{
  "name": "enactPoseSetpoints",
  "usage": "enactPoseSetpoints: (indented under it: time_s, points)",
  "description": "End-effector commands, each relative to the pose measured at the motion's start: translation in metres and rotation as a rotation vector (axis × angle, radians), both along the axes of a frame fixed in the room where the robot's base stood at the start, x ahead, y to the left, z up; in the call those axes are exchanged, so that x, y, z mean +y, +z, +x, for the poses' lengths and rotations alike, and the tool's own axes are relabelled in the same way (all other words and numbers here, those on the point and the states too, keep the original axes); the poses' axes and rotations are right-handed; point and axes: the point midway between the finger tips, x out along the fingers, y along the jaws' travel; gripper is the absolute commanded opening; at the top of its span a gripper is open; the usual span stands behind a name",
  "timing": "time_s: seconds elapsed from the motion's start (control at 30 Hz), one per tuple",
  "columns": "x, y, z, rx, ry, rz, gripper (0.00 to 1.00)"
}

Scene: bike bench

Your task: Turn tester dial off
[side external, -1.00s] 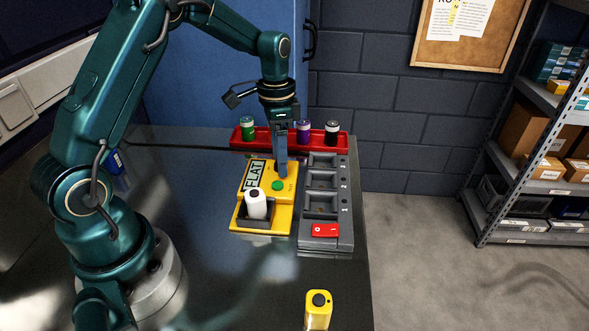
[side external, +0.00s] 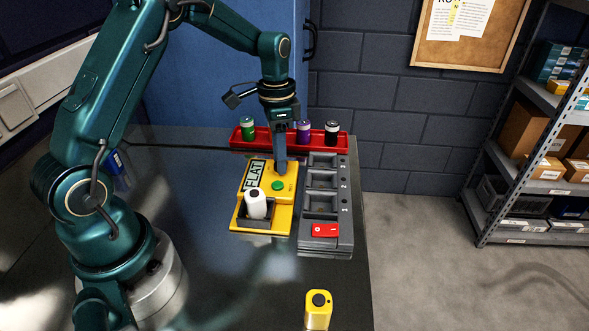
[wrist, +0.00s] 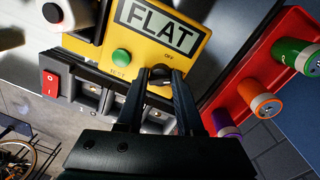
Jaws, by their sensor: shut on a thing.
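The yellow tester (side external: 284,219) sits on the dark bench, with a display (side external: 255,174) reading FLAT, also readable in the wrist view (wrist: 158,26). A white battery (side external: 256,204) stands in its dark cradle. A green TEST button (wrist: 121,56) is on its face. The dark dial (wrist: 160,73) is at the tester's edge, below the OFF mark, largely hidden by my fingers. My gripper (wrist: 159,80) points down over the tester and is shut on the dial; its fingers also show in the side view (side external: 280,170). The dial's pointer setting cannot be told.
A grey slotted charger (side external: 345,215) with a red switch (side external: 325,230) stands close on the right. A red tray (side external: 286,140) of several batteries lies behind. The bench front is mostly clear.

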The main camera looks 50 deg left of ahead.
Motion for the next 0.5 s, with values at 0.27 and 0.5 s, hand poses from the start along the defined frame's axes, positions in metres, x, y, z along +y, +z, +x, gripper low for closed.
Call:
enactPoseSetpoints:
  time_s: [0.27, 0.5]
  points:
    - [0.0027, 0.0012, 0.0023, -0.011, 0.044, 0.006, 0.0]
    - [0.0028, 0.0015, 0.0023, -0.012, 0.176, 0.005, 0.0]
